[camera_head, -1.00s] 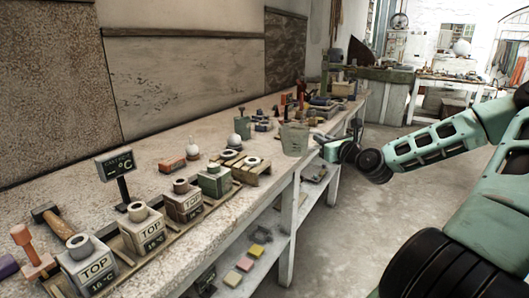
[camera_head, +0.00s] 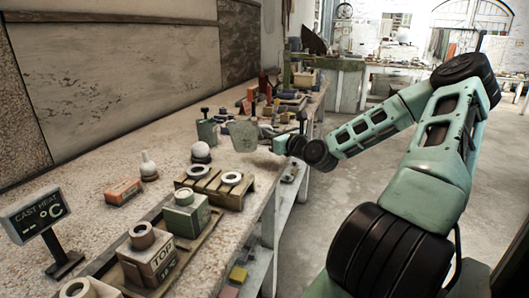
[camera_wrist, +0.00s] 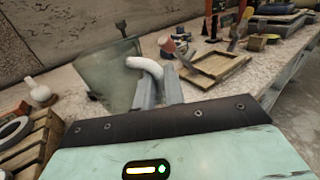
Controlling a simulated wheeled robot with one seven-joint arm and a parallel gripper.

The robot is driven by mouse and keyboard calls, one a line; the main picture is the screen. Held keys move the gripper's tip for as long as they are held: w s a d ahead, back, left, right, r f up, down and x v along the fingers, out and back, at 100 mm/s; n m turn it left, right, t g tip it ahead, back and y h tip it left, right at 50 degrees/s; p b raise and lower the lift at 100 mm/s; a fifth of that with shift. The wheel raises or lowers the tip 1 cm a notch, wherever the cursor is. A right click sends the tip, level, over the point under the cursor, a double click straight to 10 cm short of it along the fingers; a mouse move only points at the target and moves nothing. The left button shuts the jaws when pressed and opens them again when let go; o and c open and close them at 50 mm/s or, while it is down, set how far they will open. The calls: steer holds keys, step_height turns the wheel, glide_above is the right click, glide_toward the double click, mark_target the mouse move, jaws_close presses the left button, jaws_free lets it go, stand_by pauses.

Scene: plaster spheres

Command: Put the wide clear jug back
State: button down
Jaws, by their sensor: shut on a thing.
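The wide clear jug (camera_head: 243,136) is a see-through, greyish vessel that widens toward the top. My gripper (camera_head: 277,144) is shut on its handle, on the jug's right side in the head view. In the wrist view the two fingers (camera_wrist: 159,85) close on the pale curved handle (camera_wrist: 146,66), and the jug's body (camera_wrist: 106,72) is beyond them to the left. The jug is at the bench's right edge; whether its base touches the bench I cannot tell.
A grey-green can (camera_head: 207,132) stands just left of the jug. A pale ball on a dark stand (camera_head: 201,150) and a wooden ring rack (camera_head: 233,196) are nearer. Tools and a wooden tray (camera_wrist: 214,70) lie beyond. The aisle floor (camera_head: 300,225) right of the bench is clear.

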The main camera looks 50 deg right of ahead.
steer(key=shift+f+b, duration=0.4)
steer(key=shift+f, duration=2.05)
steer(key=c, duration=1.5)
jaws_free()
steer(key=shift+f, duration=0.1)
steer(key=s+p, duration=0.1)
steer(key=s, duration=0.3)
steer(key=s+a+p, duration=0.1)
steer(key=s, duration=0.3)
steer(key=s+a+p, duration=0.1)
steer(key=s, duration=0.2)
steer(key=shift+s+a, duration=0.2)
steer(key=shift+s, duration=0.2)
